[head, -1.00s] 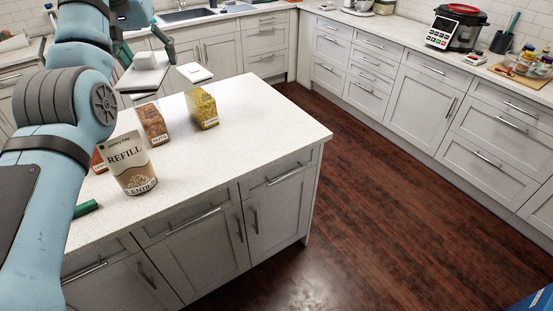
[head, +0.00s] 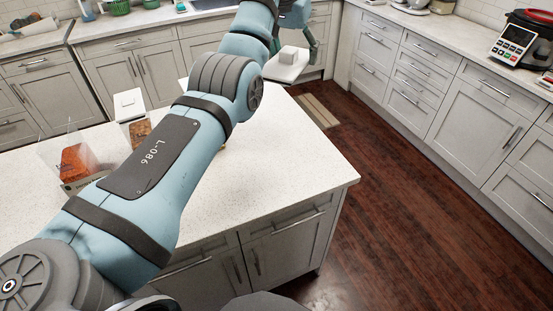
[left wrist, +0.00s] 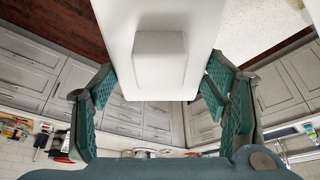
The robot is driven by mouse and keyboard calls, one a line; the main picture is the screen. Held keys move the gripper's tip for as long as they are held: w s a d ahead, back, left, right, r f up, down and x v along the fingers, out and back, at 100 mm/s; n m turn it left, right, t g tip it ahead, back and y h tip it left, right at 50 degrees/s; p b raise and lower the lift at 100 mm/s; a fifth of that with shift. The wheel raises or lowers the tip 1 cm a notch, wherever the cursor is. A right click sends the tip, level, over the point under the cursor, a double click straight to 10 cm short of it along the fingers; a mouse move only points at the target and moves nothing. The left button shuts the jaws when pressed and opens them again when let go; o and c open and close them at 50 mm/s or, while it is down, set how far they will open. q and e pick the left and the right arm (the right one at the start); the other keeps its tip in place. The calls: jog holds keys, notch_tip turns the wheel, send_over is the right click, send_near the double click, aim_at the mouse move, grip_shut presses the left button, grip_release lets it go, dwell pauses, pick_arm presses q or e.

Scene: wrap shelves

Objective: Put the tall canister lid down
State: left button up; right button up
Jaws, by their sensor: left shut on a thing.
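My left gripper (head: 291,60) is shut on a white lid (head: 285,70) with a block-shaped knob. It holds the lid level near the island's far right corner, seemingly above the worktop; the height is hard to judge. In the left wrist view, the lid (left wrist: 160,15) and its knob (left wrist: 160,65) lie between the two green fingers of the gripper (left wrist: 158,85). A clear canister (head: 75,163) with orange-brown contents stands open at the left of the island. Another canister (head: 138,131) has a white lid (head: 128,104) on it. My right gripper is out of view.
The white island top (head: 290,155) is bare at its right end. My left arm crosses the view and hides part of the island. Counters with drawers (head: 440,100) run along the back and right, beyond the wood floor (head: 400,200).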

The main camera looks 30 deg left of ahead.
pick_arm(q)
notch_tip(320, 180, down, 5)
jog(key=a, duration=0.2)
jog(key=m+h, duration=0.1)
jog(key=m, duration=0.3)
send_over(259, 174)
jog(key=f, duration=1.5)
jog(key=s+f, duration=0.1)
jog(key=f, duration=0.7)
jog(key=shift+a+f, duration=0.15)
jog(key=shift+f, duration=0.1)
jog(key=f, duration=0.5)
jog(key=shift+s+a, duration=0.15)
jog(key=shift+s, duration=0.15)
jog(key=shift+w, duration=0.15)
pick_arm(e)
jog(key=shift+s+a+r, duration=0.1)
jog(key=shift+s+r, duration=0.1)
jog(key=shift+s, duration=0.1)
pick_arm(q)
jog(key=shift+f, duration=0.1)
